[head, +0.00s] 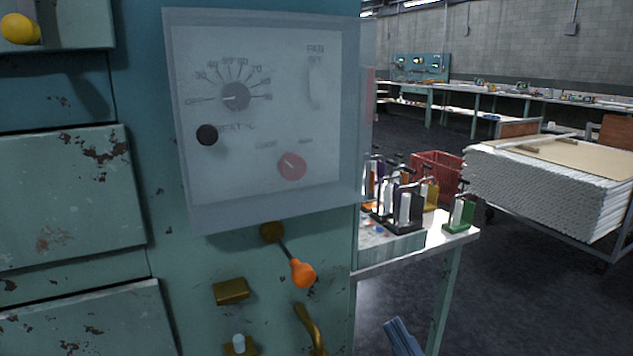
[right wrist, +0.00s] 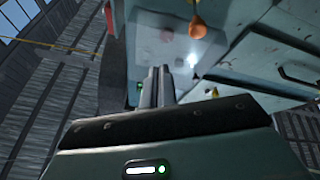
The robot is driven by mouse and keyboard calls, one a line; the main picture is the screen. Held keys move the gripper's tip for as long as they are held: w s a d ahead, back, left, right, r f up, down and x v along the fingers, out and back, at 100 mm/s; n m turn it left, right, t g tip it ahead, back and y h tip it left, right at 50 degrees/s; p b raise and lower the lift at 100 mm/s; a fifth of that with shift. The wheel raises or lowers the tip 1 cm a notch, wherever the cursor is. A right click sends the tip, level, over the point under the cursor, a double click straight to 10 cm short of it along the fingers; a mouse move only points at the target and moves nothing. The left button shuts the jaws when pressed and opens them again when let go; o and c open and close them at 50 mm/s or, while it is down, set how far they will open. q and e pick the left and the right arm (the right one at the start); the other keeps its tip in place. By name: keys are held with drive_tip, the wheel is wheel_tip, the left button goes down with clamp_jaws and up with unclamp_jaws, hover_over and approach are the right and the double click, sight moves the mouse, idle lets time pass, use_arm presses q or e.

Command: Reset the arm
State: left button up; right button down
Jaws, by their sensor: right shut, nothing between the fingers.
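My right gripper (head: 397,326) shows at the bottom of the head view, in front of the floor and to the right of the teal machine cabinet (head: 165,200). In the right wrist view its two fingers (right wrist: 158,75) are together, with nothing between them. A lever with an orange knob (head: 303,274) sticks out of the cabinet front, up and left of the gripper and apart from it. The orange knob also shows in the right wrist view (right wrist: 198,28), beyond the fingertips. My left gripper is not in view.
A panel with a dial (head: 235,97) and a red knob (head: 291,166) is on the cabinet. Brass fittings (head: 231,291) sit below the lever. A table (head: 400,250) with small coloured stands is close to the right. A cart of white tubing (head: 555,190) stands farther right.

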drive_tip(key=s+d+f+m+g+h, duration=0.25)
drive_tip(key=s+f+m, duration=0.2)
drive_tip(key=f, duration=0.45)
drive_tip(key=s+d+f+m+g+h, duration=0.25)
drive_tip(key=s+f+m+g, duration=0.2)
drive_tip(key=f, duration=0.55)
use_arm(q)
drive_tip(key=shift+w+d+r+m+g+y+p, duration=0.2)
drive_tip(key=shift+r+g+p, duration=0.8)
drive_tip(key=shift+p, duration=3.65)
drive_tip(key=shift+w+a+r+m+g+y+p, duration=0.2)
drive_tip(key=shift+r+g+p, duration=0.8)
drive_tip(key=shift+p, duration=3.65)
use_arm(e)
drive_tip(key=shift+w+a+r+n+g+h, duration=0.15)
drive_tip(key=shift+r+n+g+h, duration=0.1)
drive_tip(key=shift+r+g, duration=0.4)
drive_tip(key=shift+s+a+r+n+g+h, duration=0.1)
drive_tip(key=shift+a+r+n+g+h, duration=0.2)
drive_tip(key=shift+r, duration=0.7)
drive_tip(key=shift+w+a+r+n+g+h, duration=0.1)
drive_tip(key=shift+r+n+g+h, duration=0.15)
drive_tip(key=shift+r+g, duration=0.45)
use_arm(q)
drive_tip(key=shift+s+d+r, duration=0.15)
use_arm(e)
drive_tip(key=shift+r, duration=0.1)
